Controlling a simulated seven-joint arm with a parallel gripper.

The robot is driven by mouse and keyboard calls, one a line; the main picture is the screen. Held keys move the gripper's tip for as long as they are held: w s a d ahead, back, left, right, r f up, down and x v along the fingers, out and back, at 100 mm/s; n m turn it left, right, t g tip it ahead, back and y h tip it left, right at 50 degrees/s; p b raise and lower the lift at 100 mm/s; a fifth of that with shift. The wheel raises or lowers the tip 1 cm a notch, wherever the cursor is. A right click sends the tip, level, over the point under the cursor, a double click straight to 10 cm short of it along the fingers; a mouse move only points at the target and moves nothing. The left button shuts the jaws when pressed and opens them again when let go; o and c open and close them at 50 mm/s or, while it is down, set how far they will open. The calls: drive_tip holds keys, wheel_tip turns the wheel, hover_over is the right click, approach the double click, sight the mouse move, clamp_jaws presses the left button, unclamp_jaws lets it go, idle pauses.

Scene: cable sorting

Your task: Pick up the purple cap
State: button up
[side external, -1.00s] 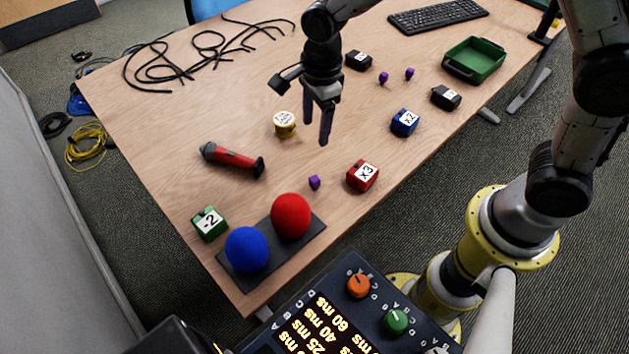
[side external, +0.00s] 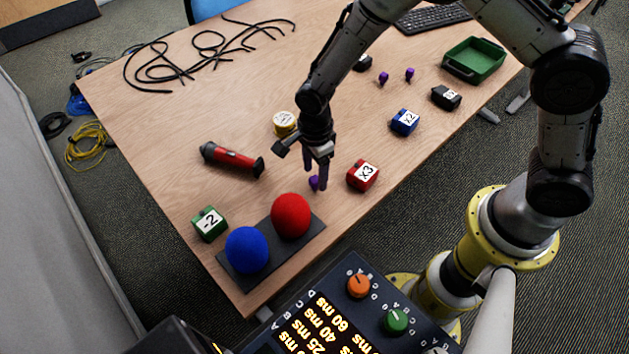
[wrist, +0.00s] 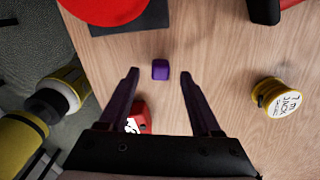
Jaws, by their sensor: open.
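A small purple cap (side external: 314,183) lies on the wooden table between the red ball and the red block. Two more small purple caps, one at the left (side external: 384,78) and one at the right (side external: 410,74), lie at the back right of the table. My gripper (side external: 316,180) is open and low over the near cap, with its fingers around or just beside it in the side view. In the wrist view the purple cap (wrist: 160,69) shows just beyond the fingertips of my gripper (wrist: 160,72), between their lines.
A red block marked x3 (side external: 363,175) sits just right of the gripper. The red ball (side external: 291,215) and blue ball (side external: 247,249) rest on a dark plate in front. A green tray (side external: 447,66) stands back right.

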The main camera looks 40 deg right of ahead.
sight(314, 178)
drive_tip(key=shift+f, duration=1.6)
clamp_jaws()
